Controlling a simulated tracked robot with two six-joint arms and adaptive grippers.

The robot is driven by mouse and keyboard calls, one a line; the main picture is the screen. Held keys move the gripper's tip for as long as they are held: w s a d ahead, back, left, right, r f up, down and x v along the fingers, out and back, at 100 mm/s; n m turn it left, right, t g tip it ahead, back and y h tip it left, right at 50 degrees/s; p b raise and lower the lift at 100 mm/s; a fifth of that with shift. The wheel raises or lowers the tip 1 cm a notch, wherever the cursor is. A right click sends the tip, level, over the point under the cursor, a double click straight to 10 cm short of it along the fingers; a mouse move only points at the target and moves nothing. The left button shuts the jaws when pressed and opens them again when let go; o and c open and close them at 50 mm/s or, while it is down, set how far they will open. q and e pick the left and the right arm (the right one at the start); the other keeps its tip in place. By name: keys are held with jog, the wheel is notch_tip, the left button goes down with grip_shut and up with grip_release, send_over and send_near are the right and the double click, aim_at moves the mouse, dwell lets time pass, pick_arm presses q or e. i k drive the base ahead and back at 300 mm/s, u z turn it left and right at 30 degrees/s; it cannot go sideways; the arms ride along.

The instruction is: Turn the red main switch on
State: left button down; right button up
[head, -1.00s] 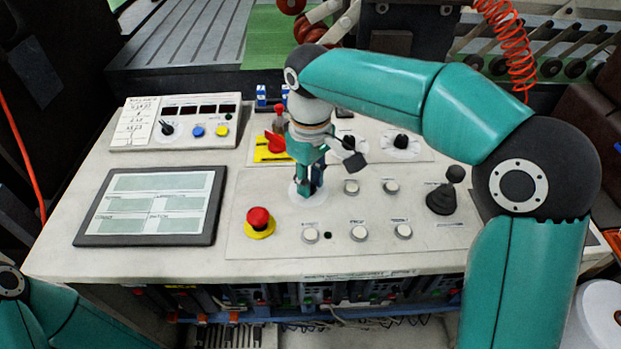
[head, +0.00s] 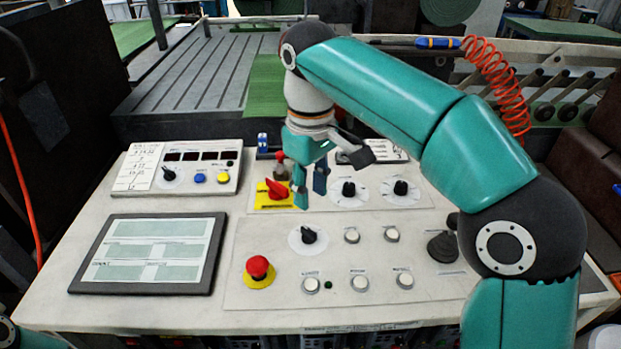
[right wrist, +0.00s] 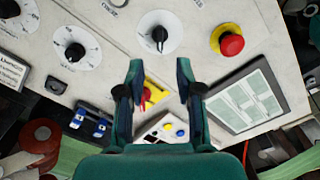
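The red main switch (head: 277,190) is a red rotary handle on a yellow plate at the back of the control panel (head: 240,300). Its handle is tilted in the head view. In the right wrist view the red handle (right wrist: 146,97) shows beyond the left finger, partly hidden by it. My right gripper (head: 311,192) points down just right of the switch, apart from it as far as I can see. In the right wrist view my right gripper (right wrist: 160,70) is open, with nothing between its fingers. My left gripper is out of view.
A red emergency button (head: 258,268) and a black rotary knob (head: 308,236) stand in front of the switch. Two black dials (head: 348,189) are to the right. A small meter box (head: 185,167) and a tablet-like screen (head: 150,253) lie left.

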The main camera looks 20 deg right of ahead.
aim_at(277, 191)
jog(key=k, duration=1)
